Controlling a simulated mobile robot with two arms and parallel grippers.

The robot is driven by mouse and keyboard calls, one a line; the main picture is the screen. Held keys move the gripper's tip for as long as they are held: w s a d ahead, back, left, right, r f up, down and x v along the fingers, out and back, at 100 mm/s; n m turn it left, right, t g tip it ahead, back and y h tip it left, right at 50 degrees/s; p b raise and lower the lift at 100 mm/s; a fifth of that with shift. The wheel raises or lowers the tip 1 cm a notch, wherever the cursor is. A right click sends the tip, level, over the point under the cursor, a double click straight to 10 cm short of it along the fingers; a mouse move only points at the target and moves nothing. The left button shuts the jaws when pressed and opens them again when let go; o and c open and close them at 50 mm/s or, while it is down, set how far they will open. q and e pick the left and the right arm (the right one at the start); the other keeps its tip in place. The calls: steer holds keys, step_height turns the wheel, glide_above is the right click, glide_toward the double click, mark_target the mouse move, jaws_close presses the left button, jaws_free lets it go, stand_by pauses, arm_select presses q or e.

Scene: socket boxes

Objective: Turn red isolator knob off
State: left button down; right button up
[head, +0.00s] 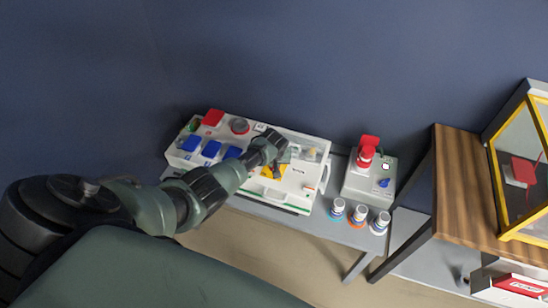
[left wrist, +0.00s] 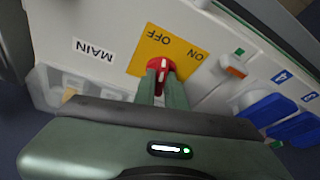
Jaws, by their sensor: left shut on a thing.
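The red isolator knob (left wrist: 160,63) sits on a yellow plate (left wrist: 146,50) marked OFF and ON, with a MAIN label (left wrist: 94,50) beside it. The labels look upside down in the left wrist view. My left gripper (left wrist: 162,76) has its two fingers close together on the knob, one on each side of its grip. A white line shows on the knob, roughly upright in this view. In the head view my left gripper (head: 281,157) is over the white socket box (head: 305,180), and part of the yellow plate (head: 267,171) shows below it. The knob is hidden there.
Blue socket covers (head: 211,148) and a red one (head: 213,117) are left on the box. Right of it stand a smaller box (head: 356,186) with a red plug (head: 366,154) and several bottles (head: 358,214). A wooden table (head: 460,185) is at right.

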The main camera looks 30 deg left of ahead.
arm_select(q)
steer(key=n+y, duration=0.1)
steer(key=n, duration=0.1)
steer(key=shift+w+d+n+b, duration=0.1)
steer(key=shift+w+n+b, duration=0.05)
steer(key=shift+n+b, duration=0.15)
steer(key=shift+n+g+y+b, duration=0.4)
steer(key=shift+n+g+b, duration=0.25)
steer(key=shift+n, duration=0.75)
steer(key=shift+r, duration=0.1)
steer(key=c, duration=1.5)
jaws_free()
steer(key=shift+o, duration=0.2)
steer(key=shift+d+r+p, duration=0.1)
steer(key=shift+r+p, duration=0.25)
steer(key=shift+r, duration=0.05)
steer(key=p+v, duration=0.2)
steer(key=v, duration=0.5)
